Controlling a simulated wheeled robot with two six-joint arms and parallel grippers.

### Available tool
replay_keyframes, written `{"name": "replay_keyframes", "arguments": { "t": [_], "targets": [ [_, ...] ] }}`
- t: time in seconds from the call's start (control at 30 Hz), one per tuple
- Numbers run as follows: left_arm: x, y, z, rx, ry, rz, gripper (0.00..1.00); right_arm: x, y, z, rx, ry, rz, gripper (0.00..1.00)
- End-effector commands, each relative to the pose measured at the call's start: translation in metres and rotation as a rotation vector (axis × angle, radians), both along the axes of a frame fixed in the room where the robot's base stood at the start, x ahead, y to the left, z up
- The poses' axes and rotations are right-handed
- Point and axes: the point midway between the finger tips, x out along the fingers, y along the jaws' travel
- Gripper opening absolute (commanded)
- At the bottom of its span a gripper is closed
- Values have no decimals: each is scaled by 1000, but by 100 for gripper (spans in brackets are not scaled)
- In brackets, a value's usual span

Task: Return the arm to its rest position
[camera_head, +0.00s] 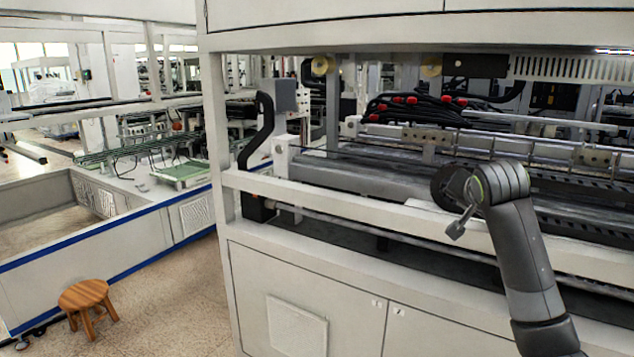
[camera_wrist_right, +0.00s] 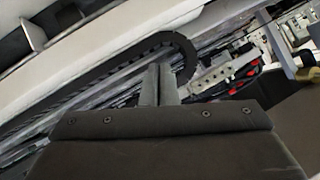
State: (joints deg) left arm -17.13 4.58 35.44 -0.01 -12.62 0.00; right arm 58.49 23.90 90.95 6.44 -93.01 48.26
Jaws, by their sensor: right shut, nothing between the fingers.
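My right arm comes in from the lower right of the head view. Its wrist is bent in front of the machine's white front rail. My right gripper (camera_head: 460,224) shows small, left of the bent wrist joint, and overlaps the rail in the picture. In the right wrist view the fingers of my right gripper (camera_wrist_right: 159,84) are together with nothing between them. Whether the gripper touches the machine cannot be told. My left gripper is in neither view.
The gantry machine (camera_head: 300,262) fills the middle and right, with a white front rail (camera_head: 345,208) and red-tipped black cables (camera_head: 415,105). A curved black cable chain (camera_wrist_right: 185,52) shows beyond the fingers. A wooden stool (camera_head: 85,294) stands on open floor at lower left.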

Motion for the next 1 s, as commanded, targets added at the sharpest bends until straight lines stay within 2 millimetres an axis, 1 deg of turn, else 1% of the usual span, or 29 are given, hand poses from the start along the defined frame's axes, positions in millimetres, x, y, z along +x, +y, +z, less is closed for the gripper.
{"name": "replay_keyframes", "arguments": {
  "t": [0.03,0.07,0.1,0.17,0.2,0.27,0.3,0.37,0.4,0.47,0.5,0.57,0.6,0.67,0.7,0.77,0.8,0.87,0.9,0.97,1.0],
  "targets": [
    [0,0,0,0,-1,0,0,-8,-1,-35,-25,41,19,0],
    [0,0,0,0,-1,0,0,-13,-1,-52,-42,60,31,0],
    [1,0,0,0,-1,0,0,-21,-1,-75,-61,87,47,0],
    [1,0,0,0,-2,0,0,-33,-1,-108,-90,127,71,0],
    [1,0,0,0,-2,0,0,-43,-2,-129,-108,153,88,0],
    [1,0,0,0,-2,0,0,-59,-2,-160,-133,192,114,0],
    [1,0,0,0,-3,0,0,-71,-2,-180,-149,217,131,0],
    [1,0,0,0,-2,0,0,-90,-2,-208,-170,255,156,0],
    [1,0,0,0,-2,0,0,-104,-2,-226,-183,280,174,0],
    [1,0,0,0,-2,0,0,-126,-2,-251,-202,316,199,0],
    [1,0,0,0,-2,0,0,-141,-2,-267,-215,340,216,0],
    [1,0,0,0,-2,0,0,-165,-2,-289,-231,376,240,0],
    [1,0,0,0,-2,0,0,-181,-2,-302,-241,399,258,0],
    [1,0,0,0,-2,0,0,-206,-2,-322,-255,434,282,0],
    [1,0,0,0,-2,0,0,-224,-2,-333,-264,456,299,0],
    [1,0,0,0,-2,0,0,-251,-2,-349,-276,491,322,0],
    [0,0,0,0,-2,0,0,-268,-1,-358,-283,512,338,0],
    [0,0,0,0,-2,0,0,-296,-1,-370,-295,546,360,0],
    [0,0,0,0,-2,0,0,-314,0,-377,-301,568,375,0],
    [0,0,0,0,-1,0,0,-342,0,-385,-310,600,397,0],
    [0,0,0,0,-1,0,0,-359,1,-390,-316,620,410,0]
  ]
}}
